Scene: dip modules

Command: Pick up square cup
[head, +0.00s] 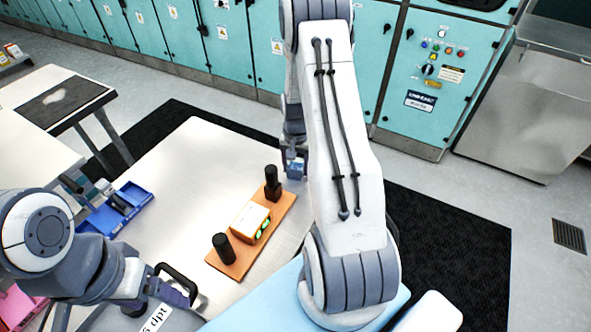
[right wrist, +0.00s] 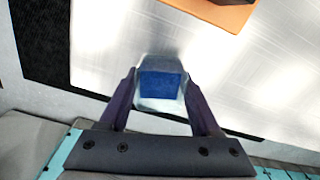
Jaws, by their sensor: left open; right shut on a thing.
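The square cup (right wrist: 160,85) is clear-walled with a blue middle and sits between the two purple fingers of my right gripper (right wrist: 158,92) in the right wrist view. The fingers are shut on its sides. In the head view the cup shows small and bluish (head: 295,168) under my right gripper (head: 293,153), by the far right edge of the white table. I cannot tell whether it touches the table. My left gripper (head: 165,292) is open at the lower left, partly hidden by its arm, away from the cup.
A blue tray (head: 107,220) with dark items lies at the left. Teal cabinets (head: 228,50) line the back. The table's middle is clear.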

